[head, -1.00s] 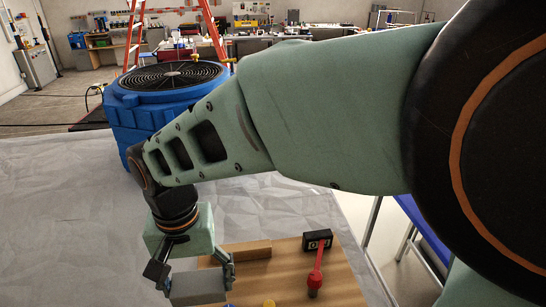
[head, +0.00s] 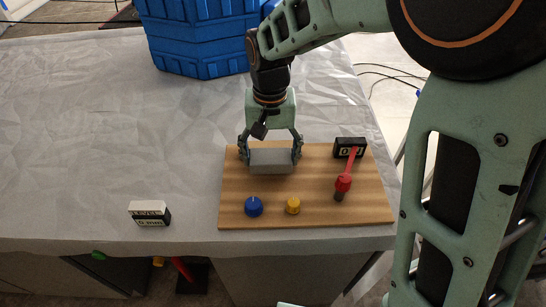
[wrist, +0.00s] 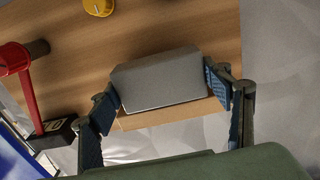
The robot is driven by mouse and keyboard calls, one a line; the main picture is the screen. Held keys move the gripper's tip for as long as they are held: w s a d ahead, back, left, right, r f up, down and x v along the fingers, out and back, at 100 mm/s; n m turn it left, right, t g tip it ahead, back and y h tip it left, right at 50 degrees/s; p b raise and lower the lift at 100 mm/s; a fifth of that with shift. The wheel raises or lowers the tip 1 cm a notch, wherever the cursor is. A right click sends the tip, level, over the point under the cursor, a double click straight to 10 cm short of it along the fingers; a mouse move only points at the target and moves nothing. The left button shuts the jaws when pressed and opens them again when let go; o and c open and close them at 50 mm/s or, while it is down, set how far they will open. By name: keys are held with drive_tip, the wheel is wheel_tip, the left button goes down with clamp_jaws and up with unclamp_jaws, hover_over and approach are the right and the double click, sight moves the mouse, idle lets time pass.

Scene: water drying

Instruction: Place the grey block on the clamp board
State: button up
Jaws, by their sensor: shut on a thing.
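The grey block (head: 271,161) is between the fingers of my gripper (head: 271,150), which is shut on its two ends. The block is over the back left part of the wooden clamp board (head: 318,215). In the wrist view, the grey block (wrist: 160,78) lies between the blue finger pads of my gripper (wrist: 165,95). A wooden ledge (wrist: 170,113) shows along the block's near edge. I cannot tell whether the block touches the board. A red lever (head: 343,183) is at the board's right side.
A blue knob (head: 253,206) and a yellow knob (head: 293,206) are at the board's front. A black box (head: 350,147) is at its back right. A small black and white box (head: 150,212) stands left on the covered table. A blue machine (head: 195,38) is behind.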

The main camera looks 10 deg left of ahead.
sight(270, 165)
drive_tip(key=shift+a+f+b, duration=0.1)
drive_tip(key=shift+f+b, duration=0.55)
drive_tip(key=shift+f, duration=0.8)
drive_tip(key=shift+f, duration=0.15)
drive_tip(key=o, duration=1.3)
wheel_tip(270, 165, up, 12)
drive_tip(key=shift+r+p, duration=0.2)
drive_tip(key=shift+p, duration=0.1)
